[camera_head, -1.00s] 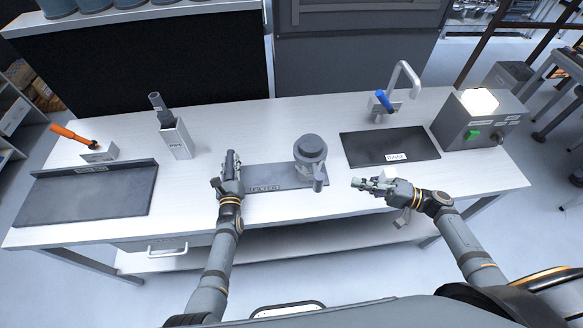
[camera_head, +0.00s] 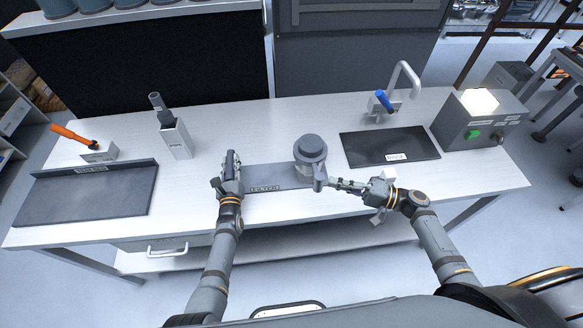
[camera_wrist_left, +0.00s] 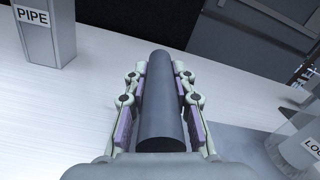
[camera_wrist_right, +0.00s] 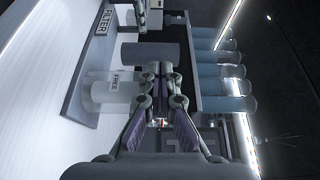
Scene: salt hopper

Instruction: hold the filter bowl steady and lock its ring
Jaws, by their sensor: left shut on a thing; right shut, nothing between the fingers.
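The filter bowl (camera_head: 310,155), a pale body with a grey round top, stands on the grey mat marked FILTER (camera_head: 262,178). A grey post (camera_head: 320,178) sticks out at its front right. In the right wrist view the bowl (camera_wrist_right: 105,92) shows a FREE label; in the left wrist view its edge (camera_wrist_left: 296,150) shows a partly cut-off label starting "LO". My left gripper (camera_head: 231,170) is shut on a dark grey cylinder (camera_wrist_left: 161,100), left of the bowl and apart from it. My right gripper (camera_head: 330,184) is shut and empty, its tips beside the post; contact cannot be told.
A black mat (camera_head: 390,146), a tap with blue handle (camera_head: 385,101) and a grey box with green button (camera_head: 480,120) stand at right. A PIPE holder (camera_head: 176,140), an orange-handled tool (camera_head: 75,138) and a dark tray (camera_head: 85,195) are at left. Bare table lies behind the bowl.

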